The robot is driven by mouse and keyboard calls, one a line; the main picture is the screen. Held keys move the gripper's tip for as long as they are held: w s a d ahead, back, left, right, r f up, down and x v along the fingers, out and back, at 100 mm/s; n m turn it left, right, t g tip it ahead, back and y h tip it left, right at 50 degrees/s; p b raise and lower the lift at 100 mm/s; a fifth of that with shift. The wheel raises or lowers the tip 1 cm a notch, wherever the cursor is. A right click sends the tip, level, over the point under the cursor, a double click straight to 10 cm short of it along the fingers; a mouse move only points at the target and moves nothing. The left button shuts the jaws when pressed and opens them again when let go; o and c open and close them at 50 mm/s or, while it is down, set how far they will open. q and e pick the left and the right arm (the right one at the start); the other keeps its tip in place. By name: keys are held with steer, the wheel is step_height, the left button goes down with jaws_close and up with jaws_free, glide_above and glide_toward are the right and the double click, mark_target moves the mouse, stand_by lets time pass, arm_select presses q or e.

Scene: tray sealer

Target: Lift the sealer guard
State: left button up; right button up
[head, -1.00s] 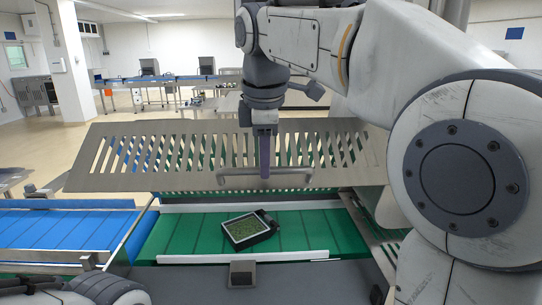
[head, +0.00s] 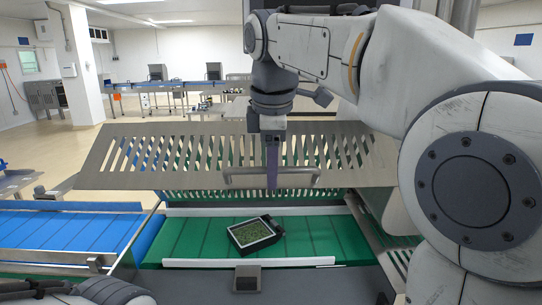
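The sealer guard (head: 120,160) is a slotted metal panel, raised and tilted above the green belt in the head view. Its bar handle (head: 300,174) runs along the near lower edge. My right gripper (head: 272,182) points down at the middle of the handle, with its fingers at the bar. The fingers overlap edge-on, so whether they are closed around the bar cannot be made out. My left arm shows only in part at the bottom left corner, and its gripper is out of view.
A black tray with green contents (head: 254,234) lies askew on the green belt (head: 190,236) below the guard. A blue belt (head: 70,228) adjoins at left. A small grey box (head: 247,278) sits at the machine's front edge. Work tables stand far behind.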

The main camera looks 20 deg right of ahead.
steer(key=p+v, duration=0.1)
steer(key=v, duration=0.9)
steer(key=shift+p, duration=0.3)
steer(key=shift+s+r, duration=0.1)
steer(key=s+a+f+m+y, duration=0.1)
steer(key=s+a+f+m, duration=0.1)
steer(key=a+f, duration=0.7)
steer(key=s+f+m+g, duration=0.1)
steer(key=s+f+m, duration=0.1)
steer(key=s+f, duration=0.7)
steer(key=s+a+f+m+g+b, duration=0.1)
steer(key=s+f+m, duration=0.2)
steer(key=s+f, duration=0.6)
step_height(320, 180, down, 8)
steer(key=shift+r+m+g+y+b, duration=0.2)
steer(key=shift+m+g+y+b, duration=0.1)
steer(key=shift+g+y, duration=0.1)
